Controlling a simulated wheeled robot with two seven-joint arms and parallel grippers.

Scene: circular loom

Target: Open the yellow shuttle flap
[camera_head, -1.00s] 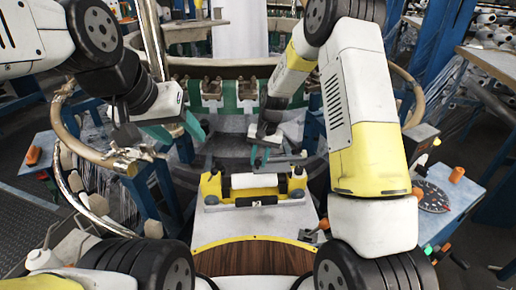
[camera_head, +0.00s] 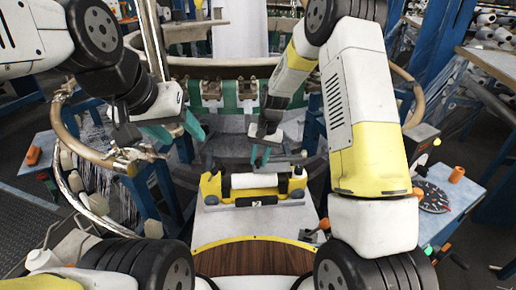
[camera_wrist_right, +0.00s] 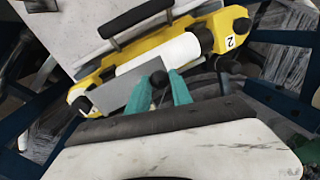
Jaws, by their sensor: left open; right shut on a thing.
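The yellow shuttle (camera_head: 211,187) sits on a pale board, with a white roll (camera_head: 255,181) lying exposed along it. The right wrist view shows the yellow shuttle (camera_wrist_right: 205,37) and its roll (camera_wrist_right: 160,53) at an angle. A grey flap plate (camera_wrist_right: 116,98) runs along the shuttle's side nearest my right gripper; its exact angle is unclear. My right gripper (camera_head: 261,160) is behind the shuttle, its teal fingers shut on a dark knob (camera_wrist_right: 158,78) at the flap plate. My left gripper (camera_head: 193,126) is open and empty, left of and behind the shuttle.
The curved loom ring (camera_head: 95,152) and its posts stand around my left arm. A blue side table (camera_head: 455,200) with a dial and small orange items is at the right. The pale board (camera_head: 240,224) in front of the shuttle is clear.

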